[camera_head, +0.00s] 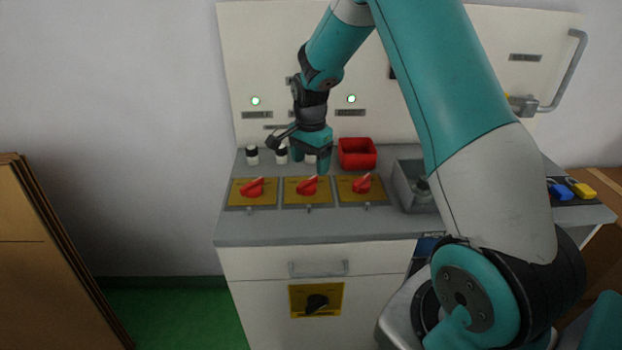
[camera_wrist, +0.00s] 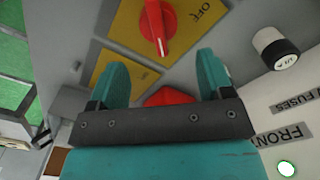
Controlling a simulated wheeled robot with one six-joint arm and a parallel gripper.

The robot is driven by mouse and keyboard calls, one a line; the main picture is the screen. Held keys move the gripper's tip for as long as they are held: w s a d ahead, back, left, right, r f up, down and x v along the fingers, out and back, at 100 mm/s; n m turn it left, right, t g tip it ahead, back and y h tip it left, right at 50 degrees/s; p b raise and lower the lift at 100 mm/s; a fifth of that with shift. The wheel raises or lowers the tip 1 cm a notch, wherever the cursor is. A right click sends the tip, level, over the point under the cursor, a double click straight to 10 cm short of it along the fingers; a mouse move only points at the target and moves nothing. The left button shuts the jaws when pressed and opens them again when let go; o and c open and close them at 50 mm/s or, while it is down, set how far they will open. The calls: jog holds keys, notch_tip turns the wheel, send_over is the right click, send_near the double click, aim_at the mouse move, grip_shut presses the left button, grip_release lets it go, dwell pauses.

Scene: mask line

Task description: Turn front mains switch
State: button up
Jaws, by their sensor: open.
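Three red rotary switches sit on yellow plates on the grey counter: left (camera_head: 252,187), middle (camera_head: 307,185) and right (camera_head: 361,183). I cannot read their labels in the head view. My gripper (camera_head: 310,162) is open and empty, pointing down above the counter behind the middle switch. In the wrist view, a red knob (camera_wrist: 168,97) shows between the open fingers (camera_wrist: 160,85), partly hidden by the gripper body. Another red knob (camera_wrist: 159,22) lies beyond the fingertips on a plate marked OFF. A FRONT label (camera_wrist: 290,134) is on the upright panel.
A red bin (camera_head: 357,153) and a grey box (camera_head: 408,190) are to the right, near my arm. A black rotary switch (camera_head: 317,303) is on the cabinet front. Blue (camera_head: 561,191) and yellow (camera_head: 580,188) padlocks lie far right.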

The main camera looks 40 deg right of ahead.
aim_at(311, 179)
notch_tip(311, 179, down, 6)
jog(key=shift+f, duration=0.15)
jog(key=shift+c, duration=0.4)
jog(key=c, duration=0.8)
